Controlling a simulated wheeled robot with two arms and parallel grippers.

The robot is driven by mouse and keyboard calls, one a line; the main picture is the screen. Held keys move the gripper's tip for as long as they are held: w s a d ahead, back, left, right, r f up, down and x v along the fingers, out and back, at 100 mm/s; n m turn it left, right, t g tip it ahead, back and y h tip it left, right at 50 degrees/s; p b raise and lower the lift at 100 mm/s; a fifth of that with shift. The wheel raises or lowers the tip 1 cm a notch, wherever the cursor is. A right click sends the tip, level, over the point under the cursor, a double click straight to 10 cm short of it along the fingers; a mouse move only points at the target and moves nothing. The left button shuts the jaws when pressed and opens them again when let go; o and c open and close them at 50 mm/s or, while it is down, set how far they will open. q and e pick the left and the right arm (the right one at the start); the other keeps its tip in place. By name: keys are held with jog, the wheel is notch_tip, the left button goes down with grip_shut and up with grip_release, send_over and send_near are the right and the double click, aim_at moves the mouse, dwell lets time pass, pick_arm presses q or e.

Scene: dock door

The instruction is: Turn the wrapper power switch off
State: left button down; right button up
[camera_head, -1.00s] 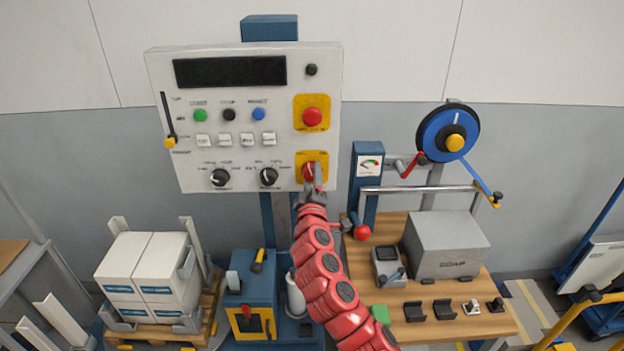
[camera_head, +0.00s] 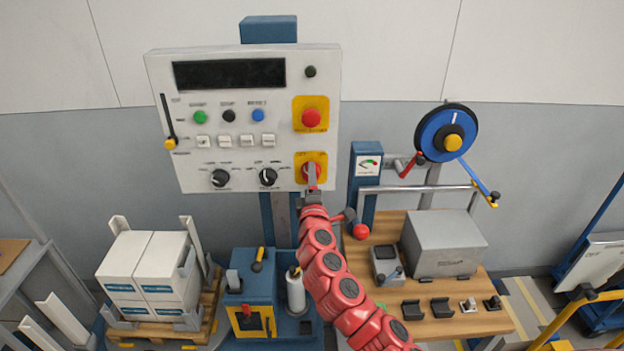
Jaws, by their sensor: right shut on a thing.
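The wrapper's control panel (camera_head: 245,85) stands upright on a blue post. The power switch (camera_head: 307,162) is a red rotary knob on a yellow plate at the panel's lower right. My right gripper (camera_head: 312,178) is shut on this knob from below, and its fingers hide part of it. The knob's exact angle and the small labels by it cannot be read. My left gripper is not in view.
A red emergency button (camera_head: 311,117) sits just above the switch, and a black selector knob (camera_head: 268,177) is to its left. A wooden bench (camera_head: 450,325) with a grey box (camera_head: 447,245) is at the right. A pallet with white boxes (camera_head: 148,270) is at the lower left.

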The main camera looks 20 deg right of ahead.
jog(key=o, duration=1.4)
jog(key=b+v, duration=0.1)
jog(key=v, duration=1.6)
jog(key=shift+s, duration=0.2)
jog(key=shift+w+a+f, duration=0.1)
jog(key=shift+f, duration=0.1)
